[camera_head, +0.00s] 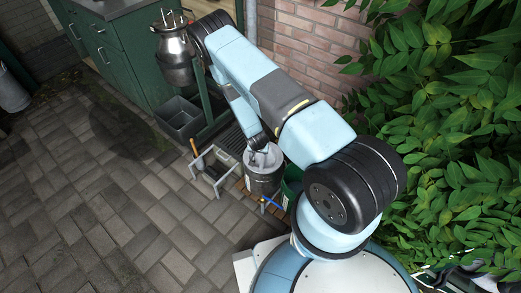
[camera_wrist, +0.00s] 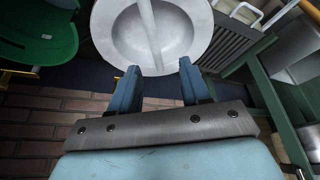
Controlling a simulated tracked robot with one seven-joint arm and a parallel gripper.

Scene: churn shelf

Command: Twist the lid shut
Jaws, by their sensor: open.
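A grey metal churn (camera_head: 263,184) stands upright on a low shelf beside my arm, with a pale round lid (camera_head: 268,158) on top. In the wrist view the lid (camera_wrist: 118,35) is a shallow dish with a straight bar handle (camera_wrist: 150,25) across its middle. My gripper (camera_wrist: 157,68) is open, its two blue fingers apart at the lid's near edge, with nothing between them but the end of the bar in line. In the head view my gripper (camera_head: 258,145) is over the lid, partly hidden by my arm. Contact cannot be told.
A second metal can (camera_head: 175,55) stands up behind, near a green cabinet (camera_head: 120,55). A brick wall and leaves crowd the right.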

